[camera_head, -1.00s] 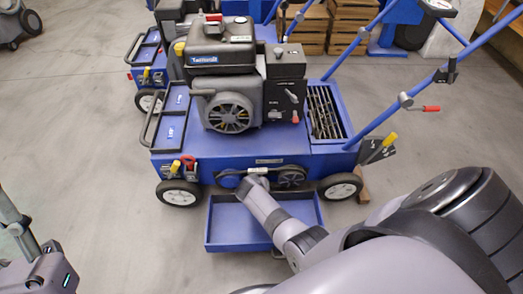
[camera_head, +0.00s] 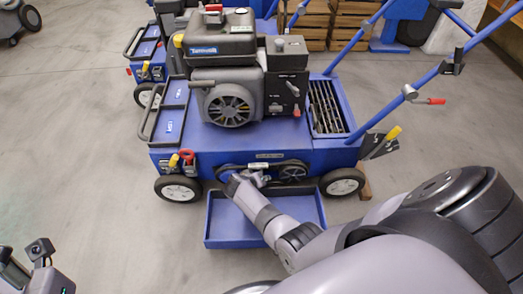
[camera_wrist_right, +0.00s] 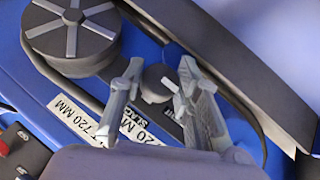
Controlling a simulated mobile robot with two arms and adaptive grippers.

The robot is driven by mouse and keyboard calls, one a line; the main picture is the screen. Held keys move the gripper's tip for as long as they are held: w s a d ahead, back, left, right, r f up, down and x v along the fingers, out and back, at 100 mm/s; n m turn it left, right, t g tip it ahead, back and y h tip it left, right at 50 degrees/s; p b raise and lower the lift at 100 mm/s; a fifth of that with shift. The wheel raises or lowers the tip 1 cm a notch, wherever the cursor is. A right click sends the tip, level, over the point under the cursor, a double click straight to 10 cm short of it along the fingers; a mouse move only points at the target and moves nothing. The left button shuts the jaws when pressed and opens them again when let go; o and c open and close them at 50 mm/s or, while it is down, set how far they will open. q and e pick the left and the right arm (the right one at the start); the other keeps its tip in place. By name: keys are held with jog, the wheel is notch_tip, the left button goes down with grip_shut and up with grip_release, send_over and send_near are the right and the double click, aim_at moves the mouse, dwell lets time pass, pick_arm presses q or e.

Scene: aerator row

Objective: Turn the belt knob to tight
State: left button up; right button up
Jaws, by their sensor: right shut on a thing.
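The belt knob (camera_wrist_right: 157,84) is a small dark round knob with a white mark, between the two fingers of my right gripper in the right wrist view (camera_wrist_right: 160,78). The fingers are shut on its sides. The white mark points toward the right finger. In the head view my right gripper (camera_head: 246,179) is at the low front side of the blue aerator (camera_head: 215,140), by the belt pulleys; the knob is hidden there. Part of my left arm's end (camera_head: 38,262) shows at the lower left, its fingers not clear.
A spoked pulley (camera_wrist_right: 72,38) and dark belt run close by. A blue tray (camera_head: 232,228) juts out below the gripper. Open floor (camera_head: 80,120) lies left.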

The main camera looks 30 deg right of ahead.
jog(key=shift+w+a+r, duration=0.1)
jog(key=shift+w+a, duration=0.1)
jog(key=shift+w, duration=0.05)
jog(key=o, duration=1)
jog(key=shift+o, duration=0.8)
jog(key=shift+s, duration=0.1)
jog(key=shift+d, duration=0.1)
notch_tip(320, 180, up, 10)
jog(key=shift+f, duration=0.1)
